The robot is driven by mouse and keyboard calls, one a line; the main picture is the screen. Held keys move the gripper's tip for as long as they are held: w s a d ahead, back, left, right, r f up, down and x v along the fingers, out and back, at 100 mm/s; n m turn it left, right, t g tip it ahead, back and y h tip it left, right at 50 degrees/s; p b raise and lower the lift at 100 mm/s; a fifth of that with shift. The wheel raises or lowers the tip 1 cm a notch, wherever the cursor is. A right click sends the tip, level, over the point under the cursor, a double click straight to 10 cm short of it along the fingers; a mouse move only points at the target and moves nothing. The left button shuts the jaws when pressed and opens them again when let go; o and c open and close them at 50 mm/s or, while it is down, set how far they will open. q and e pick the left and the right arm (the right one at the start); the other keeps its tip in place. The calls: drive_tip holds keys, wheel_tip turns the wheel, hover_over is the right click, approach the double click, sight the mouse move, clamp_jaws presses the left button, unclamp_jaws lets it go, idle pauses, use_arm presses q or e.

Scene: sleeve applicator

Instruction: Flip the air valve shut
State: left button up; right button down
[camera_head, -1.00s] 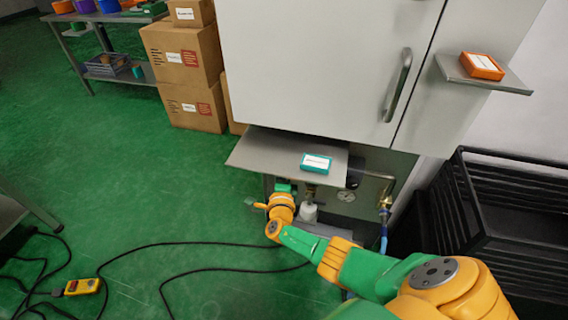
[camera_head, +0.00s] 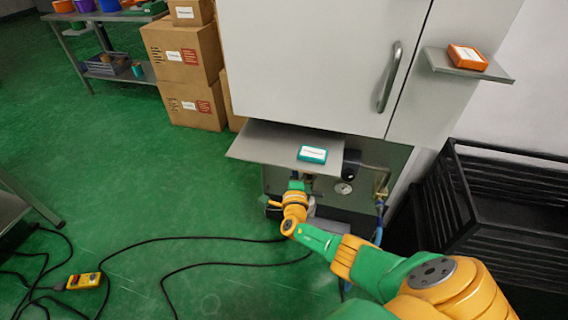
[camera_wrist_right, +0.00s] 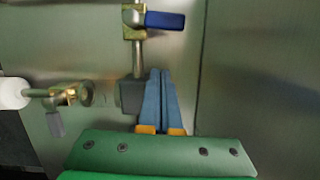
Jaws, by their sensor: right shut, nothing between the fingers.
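In the right wrist view, a brass valve with a blue lever (camera_wrist_right: 165,20) sits on a pipe at the top. The lever points right, across the pipe. A second brass valve (camera_wrist_right: 62,97) with a grey lever (camera_wrist_right: 55,124) is at the left; that lever hangs down. I cannot tell for sure which one is the air valve. My right gripper (camera_wrist_right: 160,72) is shut and empty, its blue fingers just below and right of the pipe under the blue-levered valve; I cannot tell whether they touch anything. In the head view its fingers are hidden near the shelf's underside.
A grey shelf (camera_head: 265,145) holding a teal box (camera_head: 312,154) juts out above my right wrist. Brass fittings (camera_head: 381,188) with a blue hose and a gauge (camera_head: 343,188) are right of it. A black crate (camera_head: 500,225) stands further right. Cables lie on the green floor.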

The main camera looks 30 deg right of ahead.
use_arm(q)
drive_tip(key=r+p, duration=0.1)
drive_tip(key=r, duration=0.1)
drive_tip(key=r+p, duration=0.1)
drive_tip(key=r, duration=0.1)
drive_tip(key=shift+w+d+r+p, duration=0.1)
drive_tip(key=shift+w+p, duration=0.1)
drive_tip(key=shift+p, duration=0.2)
use_arm(e)
drive_tip(key=v, duration=0.9)
drive_tip(key=shift+r, duration=0.2)
drive_tip(key=shift+w, duration=0.15)
